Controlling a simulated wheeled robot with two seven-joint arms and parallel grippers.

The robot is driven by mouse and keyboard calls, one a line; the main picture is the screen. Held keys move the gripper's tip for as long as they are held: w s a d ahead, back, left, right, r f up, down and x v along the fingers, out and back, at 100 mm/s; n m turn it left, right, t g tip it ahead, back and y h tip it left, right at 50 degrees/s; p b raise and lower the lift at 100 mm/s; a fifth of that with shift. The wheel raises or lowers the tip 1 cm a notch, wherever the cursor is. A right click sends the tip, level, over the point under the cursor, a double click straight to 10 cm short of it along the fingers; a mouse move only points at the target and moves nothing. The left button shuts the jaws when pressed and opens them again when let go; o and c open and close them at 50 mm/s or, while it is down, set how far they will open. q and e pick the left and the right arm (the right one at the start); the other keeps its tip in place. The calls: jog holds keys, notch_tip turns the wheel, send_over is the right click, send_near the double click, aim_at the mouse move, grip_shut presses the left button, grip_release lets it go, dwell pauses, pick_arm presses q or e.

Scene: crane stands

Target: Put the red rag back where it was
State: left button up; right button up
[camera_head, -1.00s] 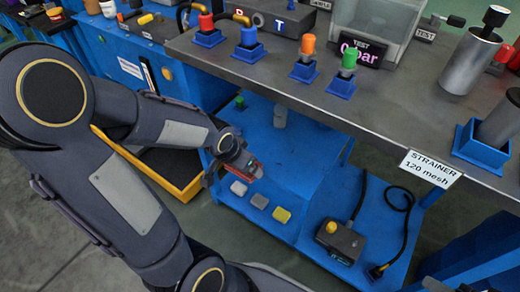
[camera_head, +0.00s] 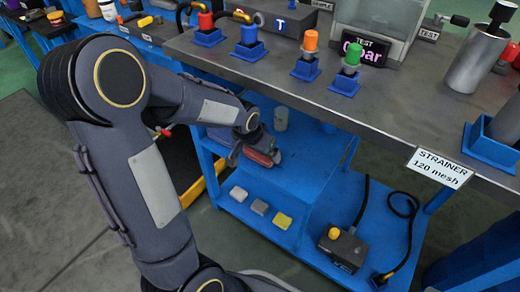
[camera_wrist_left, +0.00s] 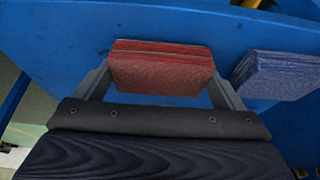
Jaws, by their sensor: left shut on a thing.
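My left gripper (camera_head: 255,147) reaches in from the left, under the edge of the grey bench top. It is shut on the red rag (camera_head: 263,158). In the left wrist view the folded red rag (camera_wrist_left: 162,68) sits between the two fingers, with a blue surface (camera_wrist_left: 60,35) behind it. A folded blue rag (camera_wrist_left: 277,76) lies just right of the right finger in that view. In the head view the red rag is over or on the blue shelf (camera_head: 305,165); whether it touches is hard to tell. My right gripper is out of view.
White, grey and yellow blocks (camera_head: 283,220) lie on the lower blue step in front. A dark box with a yellow knob (camera_head: 342,247) and a black cable stand to their right. A grey cylinder (camera_head: 281,118) stands on the shelf behind. The bench top (camera_head: 400,110) overhangs.

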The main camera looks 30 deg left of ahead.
pick_arm(q)
jog(key=shift+f, duration=0.2)
jog(key=o, duration=0.6)
